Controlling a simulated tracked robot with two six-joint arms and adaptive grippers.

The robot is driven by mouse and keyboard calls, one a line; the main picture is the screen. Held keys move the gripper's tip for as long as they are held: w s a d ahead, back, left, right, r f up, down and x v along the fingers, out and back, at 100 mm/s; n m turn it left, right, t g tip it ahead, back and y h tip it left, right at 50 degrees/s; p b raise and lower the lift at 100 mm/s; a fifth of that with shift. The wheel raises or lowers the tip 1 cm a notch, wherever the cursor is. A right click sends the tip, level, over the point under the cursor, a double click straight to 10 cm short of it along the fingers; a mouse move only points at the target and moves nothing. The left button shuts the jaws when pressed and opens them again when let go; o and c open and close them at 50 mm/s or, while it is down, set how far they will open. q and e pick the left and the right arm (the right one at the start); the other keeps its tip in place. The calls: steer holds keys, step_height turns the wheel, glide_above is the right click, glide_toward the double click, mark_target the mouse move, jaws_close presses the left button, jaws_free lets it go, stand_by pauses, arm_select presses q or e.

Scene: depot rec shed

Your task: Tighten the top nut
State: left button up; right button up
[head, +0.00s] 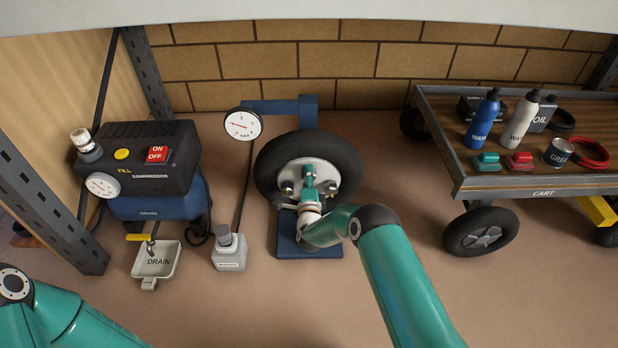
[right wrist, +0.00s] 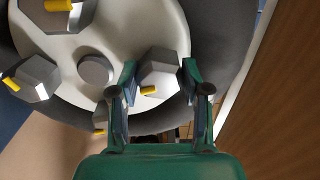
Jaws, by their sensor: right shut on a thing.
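A wheel with a black tire (head: 343,150) and a pale round plate stands on a blue stand. Grey nuts with yellow marks sit around its center; one shows left (head: 288,188) and one right (head: 331,187) in the head view. My right gripper (head: 309,172) reaches the upper middle of the plate and hides the top nut there. In the right wrist view my right gripper (right wrist: 159,80) is shut on a grey nut (right wrist: 160,70), one finger on each side; its yellow mark points to lower left. Other nuts (right wrist: 38,76) stand apart from the fingers. My left gripper is out of view.
A compressor (head: 135,155) stands left, with a drain tray (head: 157,260) below. A pressure gauge (head: 242,124) hangs upper left of the wheel. A cart (head: 545,188) with bottles stands right.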

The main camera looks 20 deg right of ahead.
steer(key=shift+s+d+f+m, duration=0.1)
steer(key=shift+f+m, duration=0.1)
steer(key=shift+m, duration=0.55)
steer(key=shift+s+d+f+m, duration=0.1)
steer(key=shift+f+m, duration=0.05)
steer(key=shift+m, duration=0.6)
steer(key=o, duration=1)
steer(key=shift+c, duration=0.2)
steer(key=shift+o, duration=0.9)
steer(key=shift+w+a+r, duration=0.1)
steer(key=shift+r, duration=0.05)
steer(key=v, duration=1.2)
